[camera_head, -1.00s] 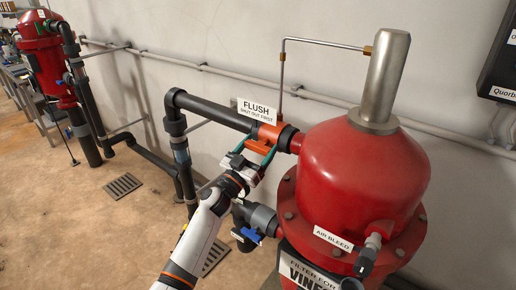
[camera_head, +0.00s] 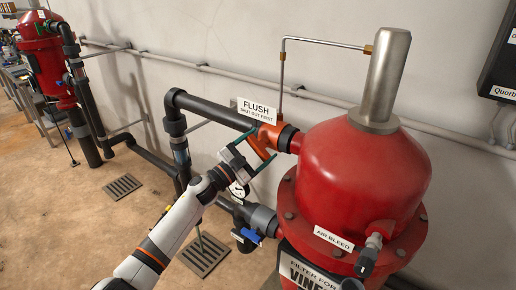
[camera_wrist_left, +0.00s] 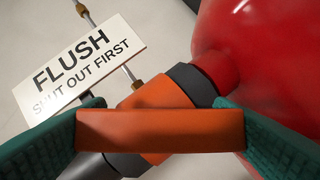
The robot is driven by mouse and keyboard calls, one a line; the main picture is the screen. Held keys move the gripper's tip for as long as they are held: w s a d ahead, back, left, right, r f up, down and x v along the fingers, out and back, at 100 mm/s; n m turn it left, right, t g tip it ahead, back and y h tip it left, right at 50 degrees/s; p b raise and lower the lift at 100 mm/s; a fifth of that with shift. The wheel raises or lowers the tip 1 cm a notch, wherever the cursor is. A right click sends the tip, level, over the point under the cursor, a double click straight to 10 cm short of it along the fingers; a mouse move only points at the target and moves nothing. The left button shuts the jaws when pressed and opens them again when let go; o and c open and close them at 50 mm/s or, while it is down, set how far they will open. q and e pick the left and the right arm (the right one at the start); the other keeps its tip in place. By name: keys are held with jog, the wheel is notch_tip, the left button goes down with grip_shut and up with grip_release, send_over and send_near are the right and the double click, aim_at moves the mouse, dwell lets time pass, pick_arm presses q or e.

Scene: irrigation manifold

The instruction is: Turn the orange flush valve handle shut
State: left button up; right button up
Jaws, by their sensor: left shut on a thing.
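The orange flush valve (camera_head: 270,132) sits in the dark pipe beside the red filter tank, under the white FLUSH sign (camera_head: 258,111). Its orange handle (camera_head: 257,147) is on the near side of the valve. My left gripper (camera_head: 257,153) is shut on the handle, with a green finger at each end of it. In the left wrist view the handle (camera_wrist_left: 160,130) lies level between the fingers, at a slant to the pipe. It hides part of the valve body (camera_wrist_left: 158,96). My right gripper is not in view.
The red tank (camera_head: 362,165) stands close on the right, with an air bleed valve (camera_head: 368,255) low on its front. A blue-handled valve (camera_head: 250,236) is below my left gripper. Dark pipes (camera_head: 176,125) stand to the left. The floor at left is open, with drain grates (camera_head: 205,255).

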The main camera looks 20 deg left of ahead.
pick_arm(q)
jog(key=m+g, duration=0.1)
jog(key=m, duration=0.2)
jog(key=shift+m+g+h, duration=0.3)
jog(key=shift+m+g, duration=0.1)
jog(key=m+g+p, duration=0.1)
jog(key=m, duration=0.2)
jog(key=shift+r, duration=0.1)
jog(key=m+g+p, duration=0.1)
jog(key=m+p, duration=0.1)
jog(key=m, duration=0.2)
jog(key=shift+g, duration=0.3)
jog(key=shift+m, duration=0.3)
jog(key=shift+f+p, duration=0.2)
jog(key=shift+p, duration=0.1)
jog(key=o, duration=1)
